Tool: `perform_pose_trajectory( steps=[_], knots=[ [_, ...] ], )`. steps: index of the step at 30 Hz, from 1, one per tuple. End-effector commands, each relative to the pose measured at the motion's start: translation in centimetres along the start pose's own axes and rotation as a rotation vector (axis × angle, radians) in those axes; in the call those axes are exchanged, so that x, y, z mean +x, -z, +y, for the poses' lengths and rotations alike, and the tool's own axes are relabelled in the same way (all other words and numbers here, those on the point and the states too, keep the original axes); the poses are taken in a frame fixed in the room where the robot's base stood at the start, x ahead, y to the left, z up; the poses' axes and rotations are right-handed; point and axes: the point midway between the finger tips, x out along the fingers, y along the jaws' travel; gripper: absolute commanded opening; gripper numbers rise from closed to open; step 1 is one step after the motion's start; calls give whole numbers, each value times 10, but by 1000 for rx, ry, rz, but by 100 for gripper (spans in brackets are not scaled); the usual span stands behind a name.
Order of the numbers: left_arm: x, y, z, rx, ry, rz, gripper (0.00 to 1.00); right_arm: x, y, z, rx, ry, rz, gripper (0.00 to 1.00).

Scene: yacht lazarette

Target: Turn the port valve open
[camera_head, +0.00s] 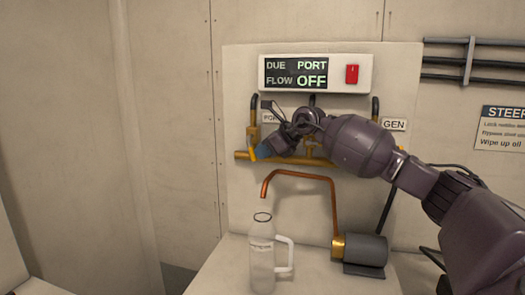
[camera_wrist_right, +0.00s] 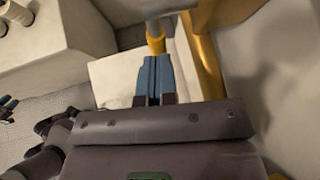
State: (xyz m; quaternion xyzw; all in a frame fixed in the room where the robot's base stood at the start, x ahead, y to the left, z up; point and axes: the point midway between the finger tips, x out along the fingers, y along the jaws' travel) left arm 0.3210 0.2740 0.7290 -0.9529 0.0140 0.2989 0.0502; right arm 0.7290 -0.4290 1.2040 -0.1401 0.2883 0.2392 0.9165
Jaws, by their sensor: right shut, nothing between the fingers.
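The port valve sits on the brass manifold (camera_head: 240,155), under a partly hidden "POR…" label (camera_head: 268,117). Its yellow lever tip (camera_head: 252,154) shows just left of my right gripper (camera_head: 261,151). In the right wrist view the shut blue fingers (camera_wrist_right: 154,62) point at the yellow lever end (camera_wrist_right: 156,44); they appear to touch or nearly touch it, with nothing held between them. The rest of the valve is mostly hidden by my wrist. The display (camera_head: 296,73) reads "DUE PORT, FLOW OFF".
A red switch (camera_head: 352,74) is beside the display. A copper spout (camera_head: 300,173) curves over a clear jug (camera_head: 262,262) on the ledge. A pump (camera_head: 362,250) stands to its right. A "GEN" label (camera_head: 394,125) is behind my arm. The wall left of the manifold is clear.

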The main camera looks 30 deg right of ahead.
Motion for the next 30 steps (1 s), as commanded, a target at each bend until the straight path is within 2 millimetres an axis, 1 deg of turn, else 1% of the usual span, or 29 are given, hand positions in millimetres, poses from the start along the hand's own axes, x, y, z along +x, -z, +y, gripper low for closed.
perform_pose_trajectory(
  steps=[9,30],
  knots=[
    [0,1,1,-3,0,1,43,12,4,2,0,0,2,0],
    [-1,0,2,-8,0,-1,43,22,9,6,0,-5,4,0]
  ],
)
